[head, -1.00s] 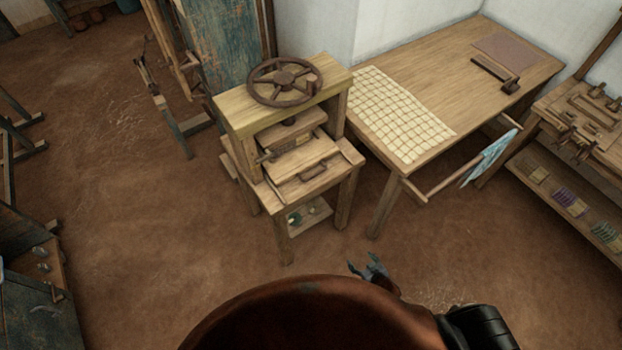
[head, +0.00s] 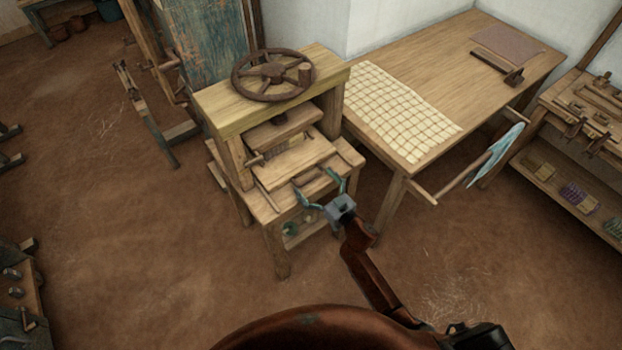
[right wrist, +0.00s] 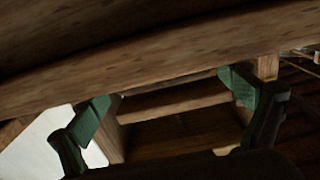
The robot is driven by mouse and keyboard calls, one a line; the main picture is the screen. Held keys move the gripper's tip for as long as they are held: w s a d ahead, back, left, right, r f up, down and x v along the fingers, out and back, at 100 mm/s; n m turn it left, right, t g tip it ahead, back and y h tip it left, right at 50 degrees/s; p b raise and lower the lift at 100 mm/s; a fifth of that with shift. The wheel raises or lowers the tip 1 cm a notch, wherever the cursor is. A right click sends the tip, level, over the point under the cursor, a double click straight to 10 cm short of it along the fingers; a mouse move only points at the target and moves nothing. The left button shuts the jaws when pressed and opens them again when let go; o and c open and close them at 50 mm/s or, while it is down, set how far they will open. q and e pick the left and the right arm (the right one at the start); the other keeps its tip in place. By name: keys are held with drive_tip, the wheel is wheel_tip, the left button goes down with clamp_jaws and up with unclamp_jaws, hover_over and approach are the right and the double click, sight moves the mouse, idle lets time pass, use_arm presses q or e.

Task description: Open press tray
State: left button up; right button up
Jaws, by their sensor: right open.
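The wooden press (head: 270,95) stands in the middle of the head view, with a spoked handwheel on top. Its press tray (head: 292,158) is a flat wooden board low in the frame, with a dark handle (head: 307,175) at its front edge. My right gripper (head: 317,182) is open at the front of the tray, its two fingers spread around the handle's area. I cannot tell whether they touch it. In the right wrist view, the open green fingers (right wrist: 170,97) lie below a broad wooden bar (right wrist: 160,55) that crosses the picture. My left gripper is not in view.
A wooden table (head: 450,75) with a gridded cloth (head: 400,110) stands close right of the press. A rail with a blue cloth (head: 495,155) sticks out from its front. A loom-like frame (head: 150,110) is at the left. The floor in front is clear.

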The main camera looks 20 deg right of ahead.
drive_tip(key=shift+w+a, duration=0.25)
drive_tip(key=shift+w, duration=0.45)
drive_tip(key=shift+c, duration=0.5)
drive_tip(key=c, duration=1.3)
drive_tip(key=shift+s, duration=0.1)
